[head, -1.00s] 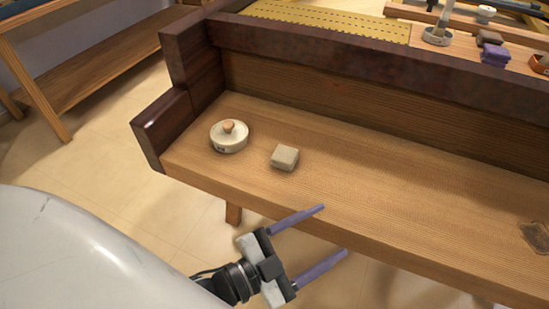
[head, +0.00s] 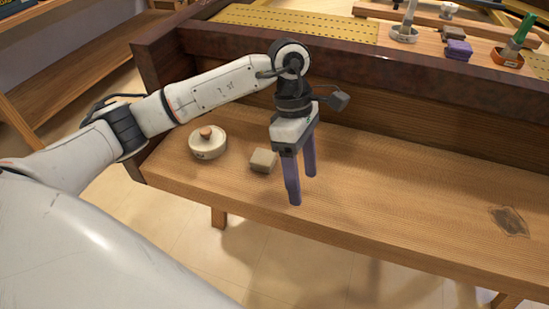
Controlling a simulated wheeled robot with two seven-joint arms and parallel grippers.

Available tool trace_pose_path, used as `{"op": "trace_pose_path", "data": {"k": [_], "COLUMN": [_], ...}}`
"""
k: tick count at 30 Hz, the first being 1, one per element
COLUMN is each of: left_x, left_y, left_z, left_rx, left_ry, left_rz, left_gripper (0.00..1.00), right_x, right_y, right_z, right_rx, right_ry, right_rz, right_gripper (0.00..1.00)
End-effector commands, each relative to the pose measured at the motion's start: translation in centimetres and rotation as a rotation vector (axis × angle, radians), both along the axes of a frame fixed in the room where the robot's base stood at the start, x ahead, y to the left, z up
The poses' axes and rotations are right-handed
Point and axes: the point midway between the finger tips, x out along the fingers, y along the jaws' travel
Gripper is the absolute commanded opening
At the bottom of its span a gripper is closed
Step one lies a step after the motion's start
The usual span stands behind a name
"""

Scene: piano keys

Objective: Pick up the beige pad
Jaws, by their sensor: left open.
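The beige pad (head: 263,160) is a small block lying on the wooden key bed. It sits just right of a round cream tin with a wooden knob (head: 208,143). My left gripper (head: 302,189) is open and empty, its two purple fingers pointing down. It stands just to the right of the pad, apart from it in the picture. The height of the fingertips over the wood is hard to tell. My right gripper is not in view.
A dark raised rail (head: 400,79) runs behind the key bed (head: 400,190). A purple block (head: 458,49) and other small items stand on the surface beyond. A dark patch (head: 510,221) marks the wood at right. The bed's middle is clear.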

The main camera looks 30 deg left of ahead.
Motion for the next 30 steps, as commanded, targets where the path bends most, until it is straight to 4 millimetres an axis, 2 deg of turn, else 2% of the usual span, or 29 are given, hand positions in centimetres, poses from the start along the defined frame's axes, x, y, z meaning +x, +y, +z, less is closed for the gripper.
{"op": "trace_pose_path", "data": {"k": [1,3,7,11,15,23,30], "left_x": [1.7,3.1,4.3,4.3,4.2,4.1,3.8], "left_y": [3.1,6.6,10.3,11.4,11.7,12.1,12.9], "left_z": [1.6,3.2,5.2,4.2,2.0,-0.1,-3.5], "left_rx": [0.109,0.236,0.366,0.4,0.398,0.395,0.394], "left_ry": [-0.044,-0.078,-0.107,-0.108,-0.109,-0.11,-0.109], "left_rz": [0.012,0.033,0.066,0.075,0.074,0.075,0.074], "left_gripper": [0.66,0.66,0.66,0.66,0.66,0.66,0.66], "right_x": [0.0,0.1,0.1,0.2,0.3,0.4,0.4], "right_y": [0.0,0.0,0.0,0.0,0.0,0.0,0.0], "right_z": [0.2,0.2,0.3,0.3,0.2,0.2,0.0], "right_rx": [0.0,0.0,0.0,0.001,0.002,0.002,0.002], "right_ry": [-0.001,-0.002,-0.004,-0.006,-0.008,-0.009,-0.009], "right_rz": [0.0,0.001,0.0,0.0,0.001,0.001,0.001], "right_gripper": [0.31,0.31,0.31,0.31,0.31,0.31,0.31]}}
